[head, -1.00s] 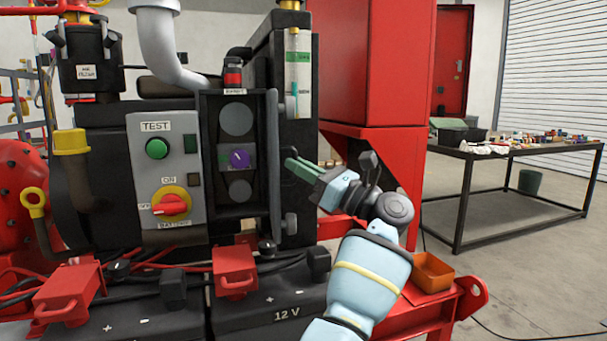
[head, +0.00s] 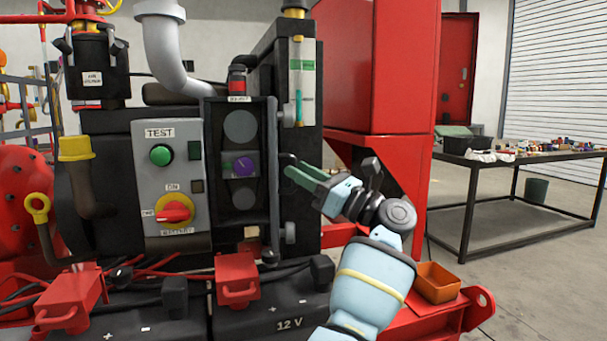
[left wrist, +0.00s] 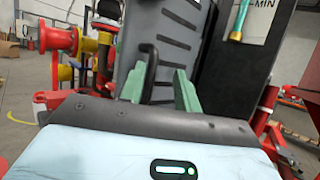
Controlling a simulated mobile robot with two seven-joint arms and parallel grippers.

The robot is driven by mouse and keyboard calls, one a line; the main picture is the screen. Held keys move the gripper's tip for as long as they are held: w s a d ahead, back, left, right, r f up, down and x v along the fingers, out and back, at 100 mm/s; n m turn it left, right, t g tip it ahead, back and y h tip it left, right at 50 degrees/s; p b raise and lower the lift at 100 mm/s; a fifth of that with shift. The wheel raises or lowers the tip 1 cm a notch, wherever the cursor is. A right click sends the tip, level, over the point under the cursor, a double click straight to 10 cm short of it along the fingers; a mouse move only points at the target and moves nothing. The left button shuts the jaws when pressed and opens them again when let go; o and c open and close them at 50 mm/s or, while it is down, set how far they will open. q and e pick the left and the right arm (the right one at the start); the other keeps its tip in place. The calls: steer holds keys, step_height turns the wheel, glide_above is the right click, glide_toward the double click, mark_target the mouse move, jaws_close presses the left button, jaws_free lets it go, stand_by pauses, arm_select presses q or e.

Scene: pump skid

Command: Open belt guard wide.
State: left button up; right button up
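The belt guard (head: 272,185) is a dark panel on the right side of the black housing. It stands swung out, nearly edge-on in the head view. Two grey pulleys (head: 240,126) show in the uncovered opening. My left gripper (head: 298,175) is at the guard's right side, by the handle. In the left wrist view its green fingers (left wrist: 158,92) are apart, with the handle's lower end between or just beyond them; contact is unclear. My right gripper is not in view.
A control box (head: 170,185) with a green button and red switch is left of the opening. Red-covered batteries (head: 275,322) lie below. An orange bin (head: 437,282) and a table (head: 525,165) are at right.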

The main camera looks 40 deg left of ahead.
arm_select(q)
steer(key=shift+d, duration=0.1)
steer(key=v, duration=0.7)
steer(key=shift+d+f+b, duration=0.2)
steer(key=shift+d+b, duration=0.05)
steer(key=shift+b, duration=0.15)
steer(key=shift+w, duration=0.1)
